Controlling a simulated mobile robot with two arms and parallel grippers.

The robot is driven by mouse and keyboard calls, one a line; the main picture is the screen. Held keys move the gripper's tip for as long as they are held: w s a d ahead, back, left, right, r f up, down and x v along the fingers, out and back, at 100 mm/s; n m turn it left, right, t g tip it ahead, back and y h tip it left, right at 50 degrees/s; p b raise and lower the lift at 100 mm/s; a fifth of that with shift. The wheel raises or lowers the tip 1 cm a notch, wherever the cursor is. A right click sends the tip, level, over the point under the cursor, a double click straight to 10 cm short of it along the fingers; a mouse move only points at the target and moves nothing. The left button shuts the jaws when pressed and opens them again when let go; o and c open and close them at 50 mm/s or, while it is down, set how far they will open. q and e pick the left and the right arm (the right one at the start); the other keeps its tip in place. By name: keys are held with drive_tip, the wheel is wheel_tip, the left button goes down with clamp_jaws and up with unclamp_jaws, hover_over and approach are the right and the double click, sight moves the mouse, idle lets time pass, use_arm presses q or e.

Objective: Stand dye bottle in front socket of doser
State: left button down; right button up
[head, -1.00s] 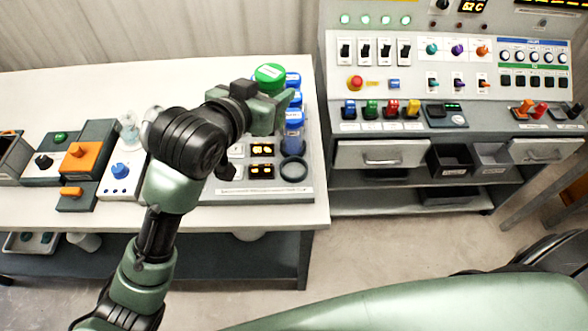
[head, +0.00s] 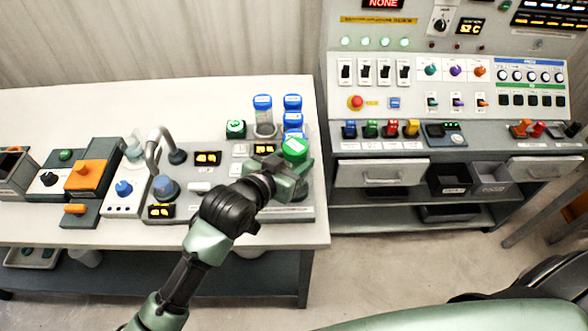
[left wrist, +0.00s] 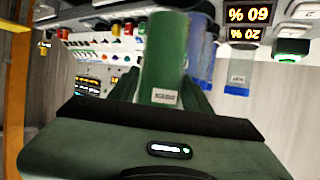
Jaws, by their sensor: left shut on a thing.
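The green-capped dye bottle (head: 295,149) is in my left gripper (head: 293,178), at the right end of the grey doser (head: 300,213). In the left wrist view the bottle's green body (left wrist: 163,65) with a small white label stands between the fingers. The gripper is shut on it. The bottle looks roughly upright over the front socket area. The gripper and bottle hide that socket, so I cannot tell whether the bottle is in it or above it. My right gripper is not in view.
Blue-capped bottles (head: 292,102) stand just behind, one clear bottle (head: 263,115) to their left. A small green-topped item (head: 236,129), a curved spout (head: 160,145) and displays (head: 207,158) are left of the gripper. A control panel bench (head: 440,150) stands to the right.

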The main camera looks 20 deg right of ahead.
use_arm(q)
drive_tip(key=shift+f, duration=2.1)
drive_tip(key=shift+f, duration=0.1)
drive_tip(key=c, duration=0.7)
unclamp_jaws()
drive_tip(key=shift+o, duration=0.2)
drive_tip(key=shift+a, duration=0.1)
drive_tip(key=b+v, duration=0.1)
drive_tip(key=v, duration=1.1)
